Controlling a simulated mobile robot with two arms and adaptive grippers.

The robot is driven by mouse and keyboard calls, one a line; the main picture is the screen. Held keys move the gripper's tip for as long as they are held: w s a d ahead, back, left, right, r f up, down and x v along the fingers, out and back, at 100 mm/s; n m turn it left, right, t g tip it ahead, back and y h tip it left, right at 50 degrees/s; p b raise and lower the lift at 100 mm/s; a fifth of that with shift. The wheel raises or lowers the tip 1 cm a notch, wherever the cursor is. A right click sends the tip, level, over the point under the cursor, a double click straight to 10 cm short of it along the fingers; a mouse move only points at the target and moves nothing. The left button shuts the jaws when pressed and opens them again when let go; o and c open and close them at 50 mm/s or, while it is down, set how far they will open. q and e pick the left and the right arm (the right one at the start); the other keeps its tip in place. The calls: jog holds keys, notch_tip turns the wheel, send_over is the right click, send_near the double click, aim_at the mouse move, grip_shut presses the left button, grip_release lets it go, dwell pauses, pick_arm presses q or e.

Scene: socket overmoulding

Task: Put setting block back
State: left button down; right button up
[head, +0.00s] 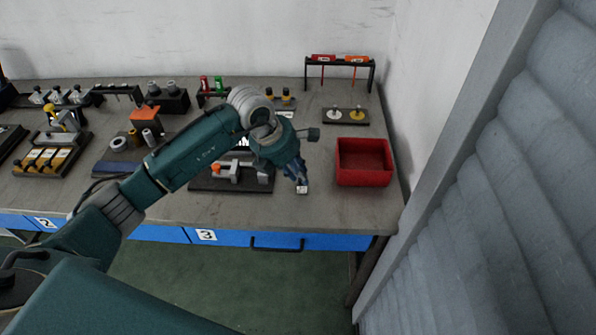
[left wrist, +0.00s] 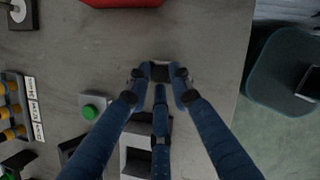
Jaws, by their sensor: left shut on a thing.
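My left gripper (head: 299,178) reaches over the bench from the left in the head view. It is shut on a small block with a pale marked face (head: 302,190), likely the setting block. In the left wrist view the fingertips (left wrist: 160,74) close around the block (left wrist: 159,71), which looks dark there. The block is above or near the bare bench, between the fixture and the red bin; I cannot tell whether it touches the bench. My right gripper is not in view.
A red bin (head: 363,167) stands right of the gripper. A dark-based clamp fixture (head: 230,184) is to its left. A black stand with white and yellow discs (head: 345,121) and a red-orange tool rack (head: 340,61) are behind. The bench front edge is near; bare bench lies around the gripper.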

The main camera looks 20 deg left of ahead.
pick_arm(q)
jog(key=c, duration=1.5)
grip_release()
jog(key=shift+c, duration=0.2)
jog(key=b+v, duration=0.1)
jog(key=v, duration=1.1)
jog(key=shift+b, duration=0.4)
jog(key=shift+s, duration=0.1)
